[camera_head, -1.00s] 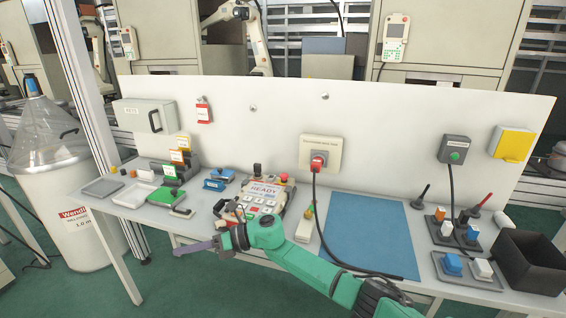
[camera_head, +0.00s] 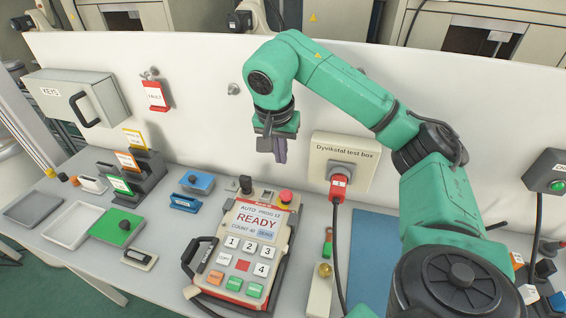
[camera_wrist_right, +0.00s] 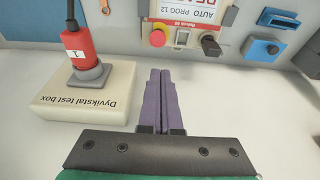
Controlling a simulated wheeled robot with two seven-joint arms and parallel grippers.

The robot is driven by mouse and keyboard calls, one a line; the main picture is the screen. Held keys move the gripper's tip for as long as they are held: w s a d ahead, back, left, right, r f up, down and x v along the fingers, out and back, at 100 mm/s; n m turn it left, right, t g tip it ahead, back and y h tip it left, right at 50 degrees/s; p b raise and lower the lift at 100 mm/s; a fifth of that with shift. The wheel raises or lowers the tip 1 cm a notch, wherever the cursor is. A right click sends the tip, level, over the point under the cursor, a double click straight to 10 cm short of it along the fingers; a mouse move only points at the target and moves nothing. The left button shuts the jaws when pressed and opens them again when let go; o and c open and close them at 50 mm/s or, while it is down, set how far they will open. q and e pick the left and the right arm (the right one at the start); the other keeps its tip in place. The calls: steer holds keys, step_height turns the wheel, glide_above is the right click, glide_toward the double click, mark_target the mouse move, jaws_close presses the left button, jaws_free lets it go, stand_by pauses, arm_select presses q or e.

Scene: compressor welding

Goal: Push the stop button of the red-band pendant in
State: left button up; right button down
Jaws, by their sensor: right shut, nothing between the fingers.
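The pendant (camera_head: 250,225) lies on the bench with a lit screen reading READY, number keys and a black side handle. Its red stop button (camera_head: 285,196) with a yellow collar is at its top right corner. In the right wrist view the stop button (camera_wrist_right: 158,38) is just ahead of the fingertips, beside a red label strip on the pendant. My right gripper (camera_head: 280,156) points down, shut and empty, above and behind the stop button, near the back panel. In the right wrist view its purple fingers (camera_wrist_right: 161,75) are together and apart from the button. My left gripper is out of view.
The Dyvikstal test box (camera_head: 343,160) with a red plug (camera_head: 339,187) and cable is close to my right gripper. A black knob (camera_head: 245,184) stands on the pendant's top left. A blue block (camera_head: 198,182), card holders (camera_head: 140,175) and trays (camera_head: 72,222) lie left.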

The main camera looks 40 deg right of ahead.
steer(key=b, duration=0.5)
glide_above(286, 193)
steer(key=s+a, duration=0.1)
steer(key=a, duration=0.1)
step_height(286, 193, down, 7)
steer(key=p+x, duration=0.1)
steer(key=x, duration=0.4)
steer(key=shift+s+d+f+p, duration=0.1)
steer(key=shift+s+f+p, duration=0.1)
steer(key=shift+f+p, duration=0.15)
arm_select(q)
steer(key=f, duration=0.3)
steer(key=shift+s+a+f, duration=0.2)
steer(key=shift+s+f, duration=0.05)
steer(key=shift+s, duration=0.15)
arm_select(e)
steer(key=shift+f, duration=0.15)
